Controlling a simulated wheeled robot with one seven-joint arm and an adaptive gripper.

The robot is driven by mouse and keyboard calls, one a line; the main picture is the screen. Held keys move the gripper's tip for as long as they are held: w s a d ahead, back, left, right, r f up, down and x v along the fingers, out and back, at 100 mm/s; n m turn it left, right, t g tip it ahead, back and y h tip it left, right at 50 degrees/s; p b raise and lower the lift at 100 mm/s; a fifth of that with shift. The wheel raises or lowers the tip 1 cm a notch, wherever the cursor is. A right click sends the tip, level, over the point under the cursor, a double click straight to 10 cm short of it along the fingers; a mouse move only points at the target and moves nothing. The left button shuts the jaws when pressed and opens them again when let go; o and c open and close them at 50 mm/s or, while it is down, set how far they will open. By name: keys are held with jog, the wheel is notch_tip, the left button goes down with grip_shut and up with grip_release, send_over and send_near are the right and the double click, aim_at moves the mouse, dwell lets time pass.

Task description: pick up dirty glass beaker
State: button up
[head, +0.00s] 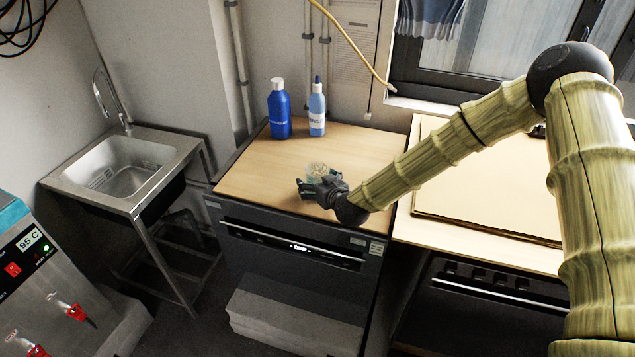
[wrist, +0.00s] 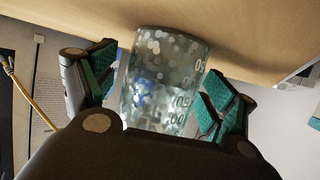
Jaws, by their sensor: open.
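The dirty glass beaker (head: 317,170) stands on the wooden top of the dark cabinet, partly hidden behind my gripper. In the wrist view the beaker (wrist: 163,80) is clear glass with pale spots and white graduation marks. My gripper (head: 318,186) is low over the worktop at the near side of the beaker. In the wrist view my gripper (wrist: 155,85) is open, with one green-padded finger on each side of the beaker. Gaps show between the pads and the glass, though contact on the right is hard to judge.
A dark blue bottle (head: 279,110) and a lighter blue bottle (head: 317,108) stand at the back of the wooden top (head: 250,180). A sink (head: 125,170) is at left. A flat board (head: 490,180) lies on the right counter. The worktop left of the beaker is clear.

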jog(key=c, duration=1.3)
jog(key=shift+o, duration=0.2)
jog(key=shift+r, duration=0.15)
notch_tip(320, 180, up, 9)
jog(key=b, duration=0.2)
jog(key=shift+r+b, duration=0.2)
jog(key=shift+b, duration=0.1)
